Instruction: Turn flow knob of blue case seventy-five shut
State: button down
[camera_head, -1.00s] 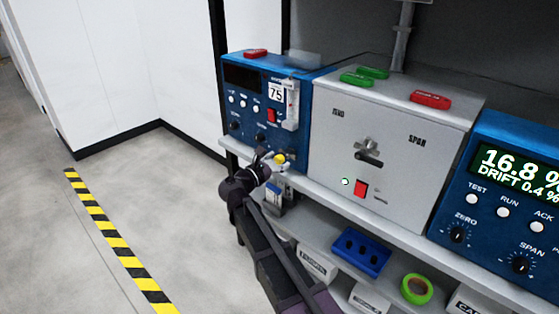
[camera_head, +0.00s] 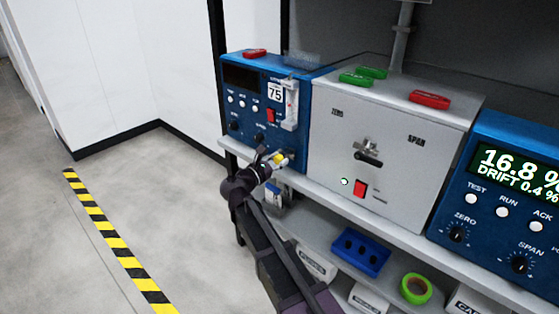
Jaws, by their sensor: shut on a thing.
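The blue case labelled 75 (camera_head: 246,98) stands at the left end of the bench shelf. Its front carries a dark display, white buttons, black knobs, a red switch (camera_head: 270,115) and a clear flow tube (camera_head: 290,104) at its right edge. A small yellow knob (camera_head: 279,159) sits low on the front, below the flow tube. My gripper (camera_head: 271,161) reaches up from below and is shut on this yellow knob. The fingers hide part of the knob and the lower front of the case.
A grey case (camera_head: 390,140) with a lever and red switch stands right of the blue case. Another blue case (camera_head: 505,190) reads 16.8 % at far right. A lower shelf holds a blue tray (camera_head: 361,251) and green tape (camera_head: 417,288). Floor at left is clear.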

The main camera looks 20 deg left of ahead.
jog(key=shift+d+m, duration=0.1)
jog(key=shift+m, duration=0.3)
jog(key=m, duration=1.9)
jog(key=shift+m, duration=0.3)
jog(key=m, duration=0.6)
jog(key=shift+m, duration=0.4)
jog(key=shift+c, duration=1.7)
grip_release()
